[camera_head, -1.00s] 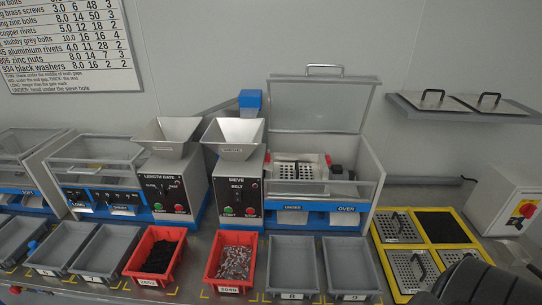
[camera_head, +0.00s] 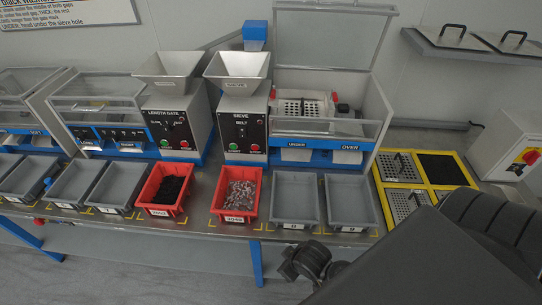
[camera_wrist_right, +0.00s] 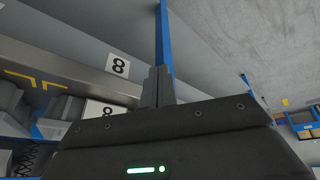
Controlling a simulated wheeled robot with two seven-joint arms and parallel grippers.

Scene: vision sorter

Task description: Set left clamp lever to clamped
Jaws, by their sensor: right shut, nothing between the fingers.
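The sieve machine (camera_head: 240,132) stands at the back middle with its clear lid (camera_head: 330,38) raised. A perforated sieve plate (camera_head: 292,108) sits inside. A small red part, seemingly the left clamp lever (camera_head: 273,93), shows at the plate's left edge, and a red lever (camera_head: 334,97) stands at its right. The left lever is too small to tell whether it is clamped. My right gripper (camera_wrist_right: 158,85) is shut and empty in the right wrist view, at the bench's front side, well away from the levers. My left gripper is not in view.
Grey bins (camera_head: 294,199) and red bins (camera_head: 237,194) line the bench front. A yellow frame (camera_head: 379,187) with sieve plates lies at right, partly behind my right arm. A shelf (camera_head: 470,42) holds more plates. Open floor lies before the bench.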

